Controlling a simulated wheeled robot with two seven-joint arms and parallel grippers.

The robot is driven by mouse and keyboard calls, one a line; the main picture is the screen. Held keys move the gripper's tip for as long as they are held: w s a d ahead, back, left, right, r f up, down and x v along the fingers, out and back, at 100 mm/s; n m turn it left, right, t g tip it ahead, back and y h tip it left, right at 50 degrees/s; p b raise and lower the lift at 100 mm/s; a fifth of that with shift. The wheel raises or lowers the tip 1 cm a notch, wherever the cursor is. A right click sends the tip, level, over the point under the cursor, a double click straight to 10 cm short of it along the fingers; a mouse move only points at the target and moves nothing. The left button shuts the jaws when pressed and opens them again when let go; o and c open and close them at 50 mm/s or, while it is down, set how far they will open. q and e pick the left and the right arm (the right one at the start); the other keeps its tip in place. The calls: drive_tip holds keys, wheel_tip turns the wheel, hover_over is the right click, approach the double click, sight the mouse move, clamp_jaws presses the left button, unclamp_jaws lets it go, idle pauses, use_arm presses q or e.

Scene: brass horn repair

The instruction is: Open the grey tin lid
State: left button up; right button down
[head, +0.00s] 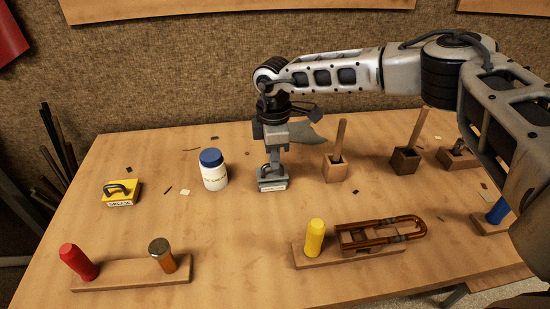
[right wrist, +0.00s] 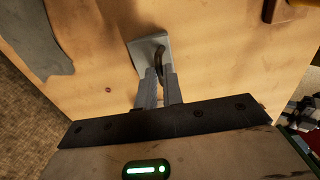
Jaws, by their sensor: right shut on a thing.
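The grey tin (head: 272,185) stands on the wooden table near its middle, with a pale label on its front. Its lid has a dark loop handle. My right gripper (head: 272,168) comes down from above and is shut on the handle of the grey tin lid. In the right wrist view the two fingers (right wrist: 160,88) close around the dark handle (right wrist: 159,65), over the grey lid (right wrist: 148,45). I cannot see a gap between lid and tin. My left gripper is not in view.
A white jar with a blue cap (head: 212,170) and a yellow grease tin (head: 121,193) stand to the left. Wooden blocks with sticks (head: 336,168) stand to the right. A rack with a yellow peg (head: 315,238) and copper tube is in front. The front middle is clear.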

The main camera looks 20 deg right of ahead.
drive_tip(key=shift+w+d+r+g, duration=0.15)
drive_tip(key=shift+w+r+g, duration=0.05)
drive_tip(key=shift+w+g, duration=0.35)
drive_tip(key=shift+w+d+g+y+b, duration=0.15)
drive_tip(key=shift+w+g+y+b, duration=0.25)
drive_tip(key=shift+g+b, duration=0.3)
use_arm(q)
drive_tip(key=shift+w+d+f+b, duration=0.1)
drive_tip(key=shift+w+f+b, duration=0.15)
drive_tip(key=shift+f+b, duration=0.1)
use_arm(e)
drive_tip(key=shift+w+r+g, duration=0.2)
drive_tip(key=shift+r+g, duration=0.05)
drive_tip(key=shift+g, duration=0.1)
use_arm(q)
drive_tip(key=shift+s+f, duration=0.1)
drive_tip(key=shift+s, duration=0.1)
